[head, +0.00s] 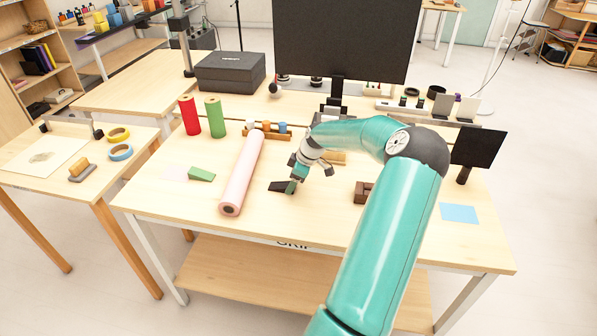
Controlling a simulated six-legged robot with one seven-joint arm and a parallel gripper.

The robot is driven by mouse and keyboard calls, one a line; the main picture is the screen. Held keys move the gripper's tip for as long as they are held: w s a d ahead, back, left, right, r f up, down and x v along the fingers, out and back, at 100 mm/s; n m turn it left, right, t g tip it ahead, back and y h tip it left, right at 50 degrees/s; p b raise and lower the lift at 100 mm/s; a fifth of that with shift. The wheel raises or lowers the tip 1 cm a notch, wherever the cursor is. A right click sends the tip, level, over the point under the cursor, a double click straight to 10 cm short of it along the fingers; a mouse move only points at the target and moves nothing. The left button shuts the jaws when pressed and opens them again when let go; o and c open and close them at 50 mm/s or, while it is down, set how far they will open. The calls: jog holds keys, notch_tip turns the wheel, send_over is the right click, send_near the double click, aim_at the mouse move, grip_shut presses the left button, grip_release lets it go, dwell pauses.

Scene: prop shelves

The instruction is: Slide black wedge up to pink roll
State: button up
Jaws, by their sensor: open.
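The pink roll (241,172) lies lengthwise on the table, its near end toward the table's front edge. The black wedge (278,187) lies on the table just right of the roll, with a small gap of bare wood between them. My gripper (293,184) is low over the table at the wedge's right end. It is open, but its fingers are small here and partly merge with the dark wedge. I cannot tell whether they touch it.
A green wedge (202,174) lies left of the roll. Red (189,115) and green (215,117) rolls stand behind. A small rack (267,129) is near the roll's far end. A brown block (364,192) and blue sheet (459,213) lie right. The front middle is clear.

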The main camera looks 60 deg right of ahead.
aim_at(269, 188)
jog(key=shift+w+f, duration=0.2)
jog(key=shift+f, duration=0.3)
jog(key=c, duration=1.1)
jog(key=shift+o, duration=1.3)
jog(key=shift+a, duration=0.1)
jog(key=shift+c, duration=0.6)
jog(key=shift+w+a, duration=0.65)
jog(key=shift+w, duration=0.3)
jog(key=shift+w+a, duration=0.6)
jog(key=shift+w, duration=0.3)
jog(key=shift+w+a, duration=0.65)
jog(key=shift+w, duration=0.3)
jog(key=shift+s+a, duration=0.15)
jog(key=shift+a, duration=0.15)
